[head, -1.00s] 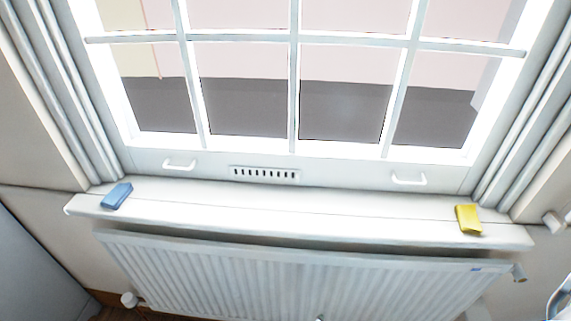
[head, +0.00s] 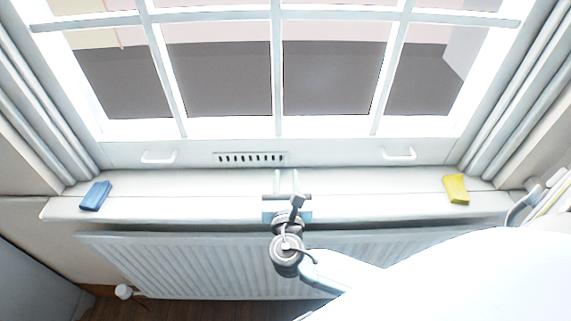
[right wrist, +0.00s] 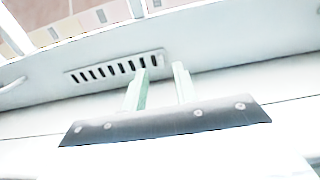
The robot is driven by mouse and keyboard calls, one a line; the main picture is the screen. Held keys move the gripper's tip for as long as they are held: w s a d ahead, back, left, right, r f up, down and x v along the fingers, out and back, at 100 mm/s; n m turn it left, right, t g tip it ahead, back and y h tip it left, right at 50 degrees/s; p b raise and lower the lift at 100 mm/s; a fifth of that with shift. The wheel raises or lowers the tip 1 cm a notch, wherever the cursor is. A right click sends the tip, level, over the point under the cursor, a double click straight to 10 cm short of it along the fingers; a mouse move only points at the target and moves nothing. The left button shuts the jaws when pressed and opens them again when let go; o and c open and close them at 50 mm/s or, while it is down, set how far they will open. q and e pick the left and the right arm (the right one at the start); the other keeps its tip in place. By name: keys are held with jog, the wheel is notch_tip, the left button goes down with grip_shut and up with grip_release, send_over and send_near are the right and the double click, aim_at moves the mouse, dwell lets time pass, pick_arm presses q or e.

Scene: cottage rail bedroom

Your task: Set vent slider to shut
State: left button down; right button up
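The vent (head: 250,159) is a pale plate with a row of dark slots, set in the window's bottom rail; it also shows in the right wrist view (right wrist: 115,67). The slots look dark along the row; I cannot make out a separate slider knob. My right gripper (head: 287,176) is in front of and just below the vent, over the sill. In the right wrist view its two pale fingers (right wrist: 160,78) stand apart with nothing between them. The left fingertip overlaps the vent's lower right part in that picture; I cannot tell whether it touches. My left gripper is not in view.
A white sill (head: 355,200) runs under the window, with a blue block (head: 95,196) at left and a yellow block (head: 456,189) at right. White handles flank the vent at left (head: 159,157) and right (head: 398,154). A ribbed radiator (head: 190,265) is below.

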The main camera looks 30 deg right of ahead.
aim_at(286, 161)
jog(key=x, duration=0.5)
jog(key=shift+s, duration=0.1)
jog(key=shift+a, duration=0.1)
grip_shut()
